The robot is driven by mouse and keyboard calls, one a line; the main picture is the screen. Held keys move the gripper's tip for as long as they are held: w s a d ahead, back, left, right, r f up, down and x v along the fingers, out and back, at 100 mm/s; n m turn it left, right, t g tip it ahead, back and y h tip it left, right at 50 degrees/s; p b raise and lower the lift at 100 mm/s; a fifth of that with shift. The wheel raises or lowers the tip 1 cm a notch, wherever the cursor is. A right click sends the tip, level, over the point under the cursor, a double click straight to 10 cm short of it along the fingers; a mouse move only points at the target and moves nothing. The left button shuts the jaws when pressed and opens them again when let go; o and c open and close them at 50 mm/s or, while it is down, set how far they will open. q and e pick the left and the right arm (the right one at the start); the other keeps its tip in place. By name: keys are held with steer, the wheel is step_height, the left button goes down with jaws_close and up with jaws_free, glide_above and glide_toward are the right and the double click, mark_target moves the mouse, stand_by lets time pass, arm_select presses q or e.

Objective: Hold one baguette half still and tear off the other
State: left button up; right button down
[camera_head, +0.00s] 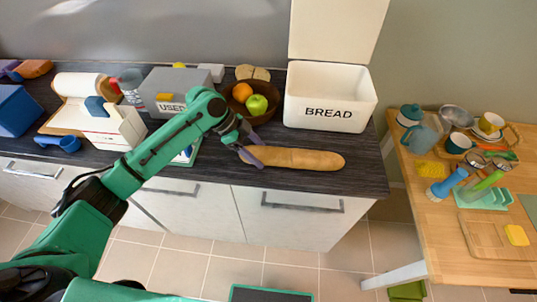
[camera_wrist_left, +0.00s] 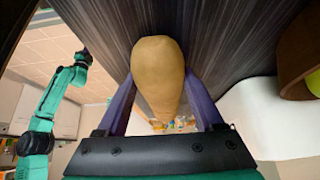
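A long golden-brown baguette (camera_head: 300,159) lies in one piece on the dark countertop, near its front edge. My left gripper (camera_head: 252,157) reaches down at the baguette's left end in the head view. In the left wrist view, the baguette (camera_wrist_left: 158,65) lies between the two purple fingers of this gripper (camera_wrist_left: 160,82). One finger is on each side, close to the crust. I cannot tell whether they press on it. A green arm at the left of the wrist view seems to be my right arm; its gripper is too small to read.
A white bread bin (camera_head: 330,101) with its lid up stands behind the baguette. A dark fruit bowl (camera_head: 268,115) with an orange and a green apple is just behind my gripper. The counter right of the baguette is clear. A wooden table (camera_head: 437,255) with dishes stands further right.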

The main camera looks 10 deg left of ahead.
arm_select(q)
jaws_close()
steer(key=shift+s+f, duration=0.15)
steer(key=shift+f, duration=0.05)
stand_by(0.6)
steer(key=shift+p, duration=0.3)
stand_by(1.0)
